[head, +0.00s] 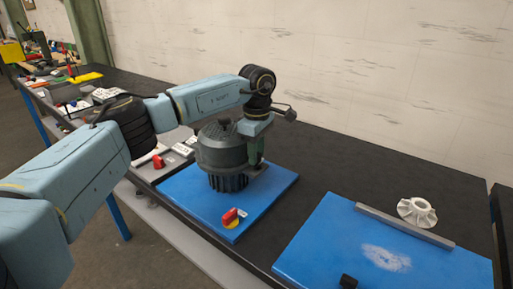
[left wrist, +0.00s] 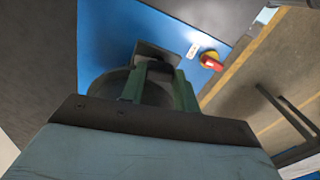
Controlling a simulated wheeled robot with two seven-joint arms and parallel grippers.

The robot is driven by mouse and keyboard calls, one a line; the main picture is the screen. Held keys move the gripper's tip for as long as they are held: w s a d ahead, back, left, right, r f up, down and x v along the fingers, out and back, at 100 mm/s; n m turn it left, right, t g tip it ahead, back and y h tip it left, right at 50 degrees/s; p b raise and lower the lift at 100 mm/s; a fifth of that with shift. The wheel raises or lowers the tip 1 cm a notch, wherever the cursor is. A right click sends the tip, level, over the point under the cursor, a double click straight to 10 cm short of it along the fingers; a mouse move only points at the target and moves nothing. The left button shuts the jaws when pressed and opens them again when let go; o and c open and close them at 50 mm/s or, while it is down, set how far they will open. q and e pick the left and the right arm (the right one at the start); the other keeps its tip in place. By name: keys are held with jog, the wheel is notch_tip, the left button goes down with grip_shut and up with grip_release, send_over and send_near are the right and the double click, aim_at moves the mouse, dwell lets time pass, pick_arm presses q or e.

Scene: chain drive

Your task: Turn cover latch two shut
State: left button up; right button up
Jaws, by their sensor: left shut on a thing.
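A dark grey round cover (head: 222,145) sits on a ribbed dark base (head: 228,181) on the blue plate (head: 186,190). My left gripper (head: 257,160) reaches down at the cover's right side, with green fingers. In the left wrist view my left gripper (left wrist: 160,70) is shut on a small dark piece at the cover's edge, which I take to be cover latch two. The fingers hide most of it, so its turn angle cannot be told. The cover (left wrist: 108,88) shows behind the fingers there. My right gripper is not in view.
A red and yellow switch (head: 231,217) sits at the blue plate's front corner. A second blue plate (head: 340,240) at right bears a grey bar (head: 403,226) and a small black block (head: 348,281). A white flanged part (head: 417,211) stands behind it. Black bench between the plates is clear.

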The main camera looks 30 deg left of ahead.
pick_arm(q)
jog(key=n+p, duration=0.1)
jog(key=n, duration=0.1)
jog(key=shift+r+n+p, duration=0.15)
jog(key=shift+n+p, duration=0.25)
jog(key=shift+d+n, duration=0.1)
jog(key=shift+n, duration=0.3)
jog(key=n+p, duration=0.3)
jog(key=n, duration=0.2)
jog(key=shift+d, duration=0.1)
jog(key=n+p, duration=0.2)
jog(key=n, duration=0.2)
jog(key=shift+w+n, duration=0.15)
jog(key=shift+n, duration=0.25)
jog(key=shift+w+n+p, duration=0.1)
jog(key=shift+n+p, duration=0.45)
jog(key=shift+n, duration=0.65)
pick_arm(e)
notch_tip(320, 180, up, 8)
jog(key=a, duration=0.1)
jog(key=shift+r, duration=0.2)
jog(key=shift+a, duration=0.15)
pick_arm(q)
jog(key=shift+n, duration=0.3)
jog(key=o, duration=1)
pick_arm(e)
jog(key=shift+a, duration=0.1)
